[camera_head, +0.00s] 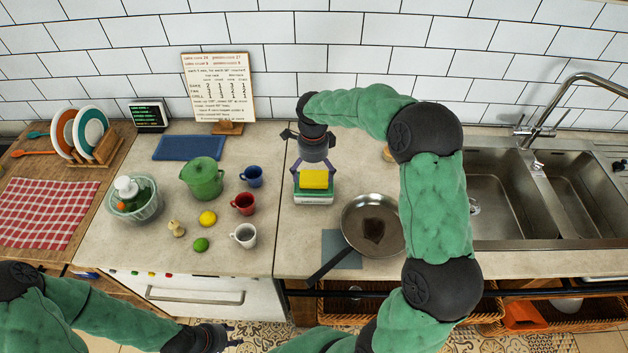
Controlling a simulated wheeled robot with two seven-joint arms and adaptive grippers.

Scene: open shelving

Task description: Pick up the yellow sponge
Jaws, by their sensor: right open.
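The yellow sponge (314,181) sits on top of a small green and white block-like object (314,198), perhaps a scale, on the counter right of the cups. My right gripper (314,171) comes down from behind it, its fingers apart at the left and right of the sponge. Whether the fingers touch the sponge is not clear. My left gripper (232,337) is low at the bottom edge, in front of the counter and away from the sponge. Its fingers are small and dark, and their opening cannot be made out.
A frying pan (385,222) lies right of the sponge, partly behind my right arm. Red (243,203), blue (253,176) and white (243,235) mugs stand to the left, near a green pot (203,179). The sink (500,195) is at the right. Counter directly before the sponge is clear.

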